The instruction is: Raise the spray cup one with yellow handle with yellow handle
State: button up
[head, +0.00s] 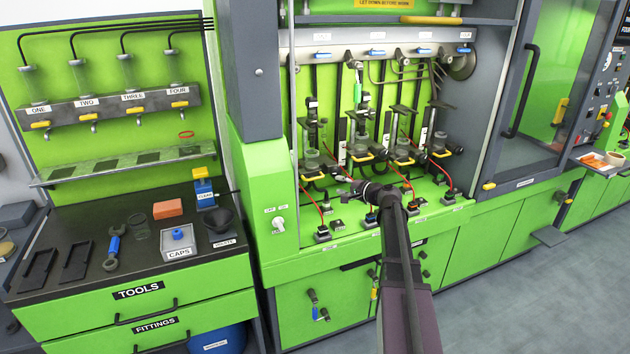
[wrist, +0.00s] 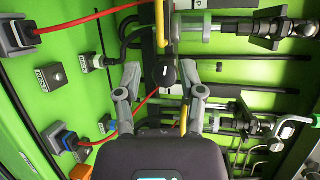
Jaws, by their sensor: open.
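Spray cup one, the leftmost clear cup (head: 312,160) on the bench's back wall, has a yellow handle (head: 313,177) at its base. In the wrist view, turned on its side, this yellow handle (wrist: 161,28) and its clear cup (wrist: 191,28) appear at the top, partly cut off. My gripper (head: 345,188) is in front of the bench, just right of that handle. In the wrist view, my gripper (wrist: 164,78) has its fingers apart, with a dark rounded piece showing between them. I see no contact with the handle.
Cup two's yellow handle (head: 362,157) is close on the right, with more cups beyond. Red cables run from the cups to connectors on the green ledge, including a grey one (wrist: 20,38) and a blue one (wrist: 66,139). A tool counter (head: 95,262) stands left.

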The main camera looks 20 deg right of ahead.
aim_at(316, 179)
jog(key=b+x, duration=0.2)
jog(key=x, duration=1)
jog(key=shift+w+a+f, duration=0.1)
jog(key=shift+w+a, duration=0.05)
jog(key=shift+w, duration=0.1)
grip_shut()
